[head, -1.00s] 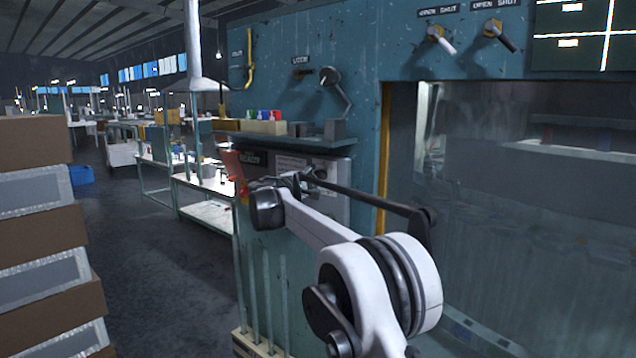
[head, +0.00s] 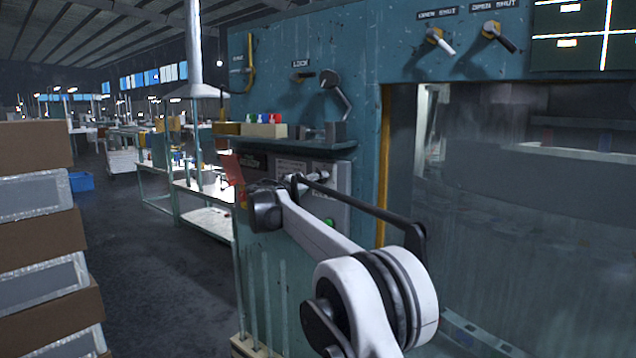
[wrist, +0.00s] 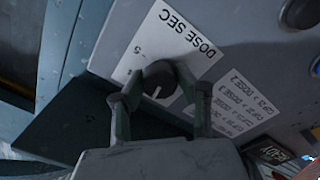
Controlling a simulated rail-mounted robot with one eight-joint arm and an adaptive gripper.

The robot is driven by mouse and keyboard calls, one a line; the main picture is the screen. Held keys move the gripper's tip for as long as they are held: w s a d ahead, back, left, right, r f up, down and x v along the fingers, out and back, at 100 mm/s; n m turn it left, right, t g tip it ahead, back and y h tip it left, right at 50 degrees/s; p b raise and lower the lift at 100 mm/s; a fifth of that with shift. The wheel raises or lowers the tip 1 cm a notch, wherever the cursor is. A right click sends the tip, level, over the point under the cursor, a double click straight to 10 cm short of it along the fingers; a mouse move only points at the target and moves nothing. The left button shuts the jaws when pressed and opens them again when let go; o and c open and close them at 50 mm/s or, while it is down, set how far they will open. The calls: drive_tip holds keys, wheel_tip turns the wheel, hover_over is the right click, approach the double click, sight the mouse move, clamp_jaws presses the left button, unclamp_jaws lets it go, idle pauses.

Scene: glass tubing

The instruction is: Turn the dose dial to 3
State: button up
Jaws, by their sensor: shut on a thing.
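The dose dial (wrist: 158,79) is a dark round knob with a pale pointer line, on a white plate lettered "DOSE SEC" (wrist: 190,38). A "5" mark is readable beside it; the other numbers are hidden or too small to read. In the wrist view my gripper (wrist: 160,83) has its two green-grey fingers on either side of the dial, shut on it. The pointer line faces toward the bottom of the wrist picture. In the head view my arm hides the dial and most of the gripper.
The grey control panel (head: 340,172) sits under a teal shelf (head: 300,145). A green button (head: 328,222) is near my arm. White labels with dose text (wrist: 225,105) lie beside the dial. Stacked boxes (head: 38,235) stand at the left, with open floor between.

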drive_tip(key=shift+m, duration=0.9)
drive_tip(key=o, duration=1.2)
drive_tip(key=shift+c, duration=0.2)
drive_tip(key=v, duration=1.2)
drive_tip(key=shift+f, duration=0.1)
